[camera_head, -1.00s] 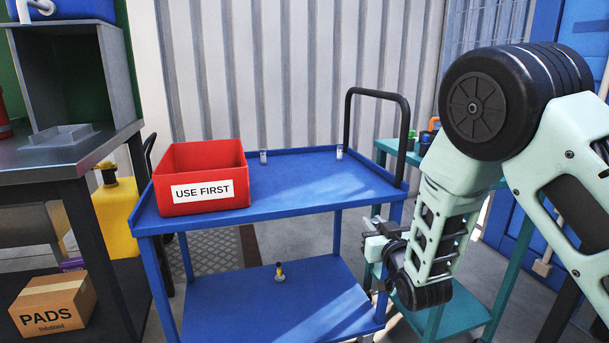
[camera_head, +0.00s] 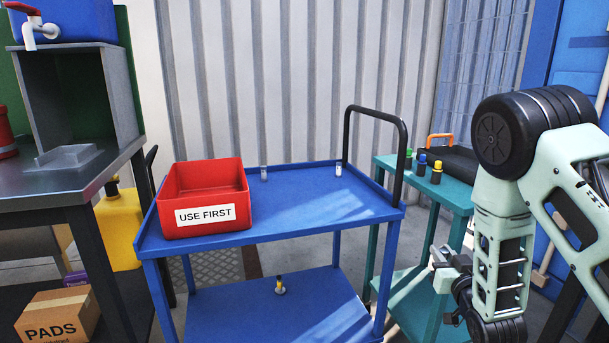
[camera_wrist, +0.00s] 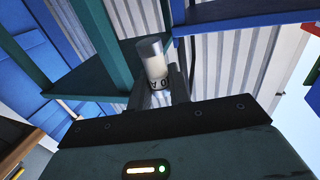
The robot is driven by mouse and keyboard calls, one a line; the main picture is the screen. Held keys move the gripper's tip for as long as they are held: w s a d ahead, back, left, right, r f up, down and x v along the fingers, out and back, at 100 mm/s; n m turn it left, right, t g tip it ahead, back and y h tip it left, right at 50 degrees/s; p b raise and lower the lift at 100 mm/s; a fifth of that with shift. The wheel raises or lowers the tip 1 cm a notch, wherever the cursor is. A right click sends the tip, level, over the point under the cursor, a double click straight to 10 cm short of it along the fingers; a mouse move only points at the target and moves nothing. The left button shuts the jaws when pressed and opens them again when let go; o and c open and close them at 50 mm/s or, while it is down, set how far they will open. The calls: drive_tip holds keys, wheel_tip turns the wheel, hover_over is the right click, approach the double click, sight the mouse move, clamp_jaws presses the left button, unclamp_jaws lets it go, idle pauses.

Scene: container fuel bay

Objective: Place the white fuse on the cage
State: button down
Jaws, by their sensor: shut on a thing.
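My gripper (camera_head: 446,268) is at the lower right in the head view, in front of the teal cart. In the wrist view my gripper (camera_wrist: 160,84) is shut on a white fuse (camera_wrist: 153,62), a small cylinder with a grey metal cap and dark lettering near the fingers. The fuse cannot be made out in the head view. A wire mesh panel (camera_head: 484,80) stands against the back wall at the upper right; I cannot tell if it is the cage. Two small pale cylinders, one grey (camera_head: 264,173) and one white (camera_head: 338,170), stand on the blue cart's top.
The blue cart (camera_head: 290,210) carries a red "USE FIRST" bin (camera_head: 205,215). The teal cart (camera_head: 440,192) holds a black case (camera_head: 462,162) and several colour-topped cylinders. A dark-legged workbench (camera_head: 60,185) stands left. The blue cart's top is mostly bare.

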wheel_tip(320, 180, up, 23)
drive_tip(key=p, duration=2.2)
drive_tip(key=h, duration=0.1)
hover_over(444, 250)
drive_tip(key=s+a, duration=0.2)
drive_tip(key=s, duration=0.6)
wheel_tip(444, 250, down, 14)
drive_tip(key=s+d+f+y, duration=0.1)
drive_tip(key=s+d+f, duration=0.15)
drive_tip(key=s, duration=0.55)
drive_tip(key=w+a+f+b, duration=0.5)
drive_tip(key=a+f+b, duration=0.1)
drive_tip(key=f+b, duration=0.2)
drive_tip(key=w+a+f+b, duration=0.3)
drive_tip(key=w+a+b, duration=0.4)
drive_tip(key=a, duration=0.4)
drive_tip(key=w+a+r+n+y+b, duration=0.2)
drive_tip(key=w+a+r+y+b, duration=0.1)
drive_tip(key=a+r+b, duration=0.2)
drive_tip(key=w+a+r+n+g+y+b, duration=0.1)
drive_tip(key=w+a+r+n+y+b, duration=0.1)
drive_tip(key=a+r+b, duration=0.3)
drive_tip(key=w+a+y+b, duration=0.1)
drive_tip(key=a+b, duration=0.3)
drive_tip(key=a, duration=0.2)
drive_tip(key=shift+a+r+y, duration=0.35)
drive_tip(key=shift+r+y, duration=0.05)
